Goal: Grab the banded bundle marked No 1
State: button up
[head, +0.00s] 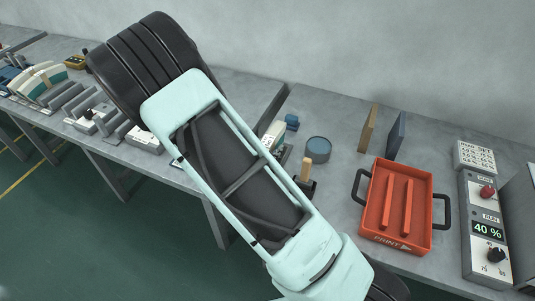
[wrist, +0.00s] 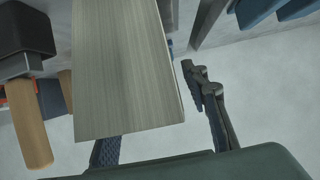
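In the head view, fan-shaped banded bundles (head: 42,82) in white and green lie at the far left of the bench, with blue pieces (head: 9,75) beside them. No marking No 1 can be read. My gripper (wrist: 155,105) shows in the wrist view with its dark fingers spread apart. A grey-beige block with fine lengthwise lines (wrist: 118,70) lies across that view and covers the tip of the left finger. The right finger stands clear of it. I cannot tell whether this block is a bundle. In the head view my arm hides the bench middle.
An orange tray (head: 367,233) with two raised bars stands at the right, beside a control box (head: 470,210) reading 40 %. A round blue-grey tin (head: 318,149) and upright boards (head: 369,129) stand behind. A wooden handle (wrist: 31,135) is close at left in the wrist view.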

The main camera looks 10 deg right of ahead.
grip_shut()
jog(key=shift+w+r, duration=0.1)
jog(key=shift+r, duration=0.1)
